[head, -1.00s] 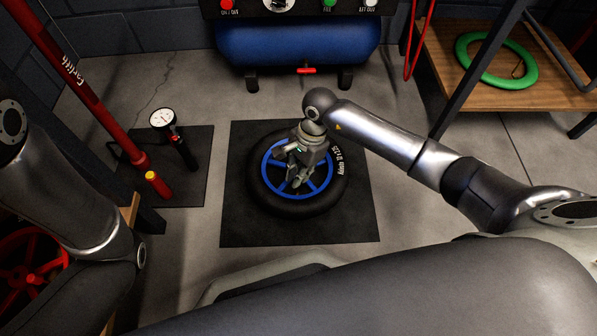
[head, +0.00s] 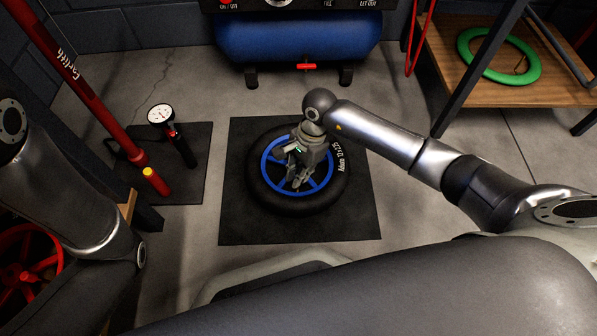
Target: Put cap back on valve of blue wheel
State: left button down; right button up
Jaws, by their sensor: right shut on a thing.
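The blue wheel (head: 321,187) with its black tyre lies flat on a black mat (head: 250,228) on the floor. My right gripper (head: 297,180) reaches down over the wheel's hub and spokes, its fingers pointing down inside the rim. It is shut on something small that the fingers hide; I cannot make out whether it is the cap. The valve is not discernible either, being too small or covered by the gripper. Only links of my left arm (head: 60,190) show at the left edge; its gripper is out of view.
A red pump (head: 95,105) and a pressure gauge (head: 161,114) stand on a mat at the left. A blue compressor tank (head: 298,40) is behind the wheel. A red wheel (head: 25,270) is at lower left.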

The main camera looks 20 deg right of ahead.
jog(key=shift+f, duration=0.1)
jog(key=o, duration=0.7)
